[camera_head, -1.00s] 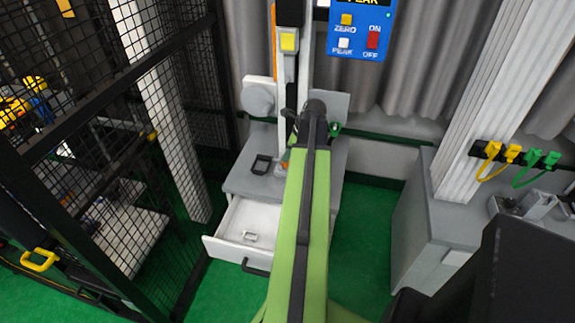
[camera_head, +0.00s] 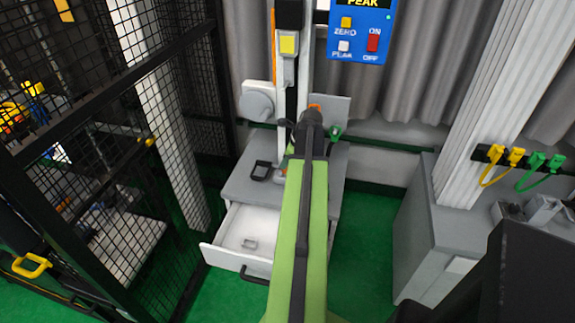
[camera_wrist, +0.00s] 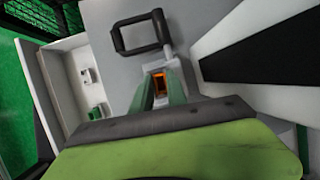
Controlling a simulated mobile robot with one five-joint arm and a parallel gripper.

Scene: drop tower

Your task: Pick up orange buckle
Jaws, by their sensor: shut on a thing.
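The orange buckle (camera_wrist: 158,82) shows as a small orange piece between the two green fingers of my gripper (camera_wrist: 160,90) in the wrist view. My gripper is shut on it; the fingers hide most of its shape. In the head view my green arm covers most of the gripper, beside the base of the white post and above the grey cabinet top (camera_head: 236,187). I cannot tell from these views whether the buckle touches the surface below.
A black rectangular loop (camera_head: 261,171) lies on the cabinet top, left of the post. A black mesh cage (camera_head: 100,130) stands left. A grey cabinet (camera_head: 430,235) stands right, with green floor between.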

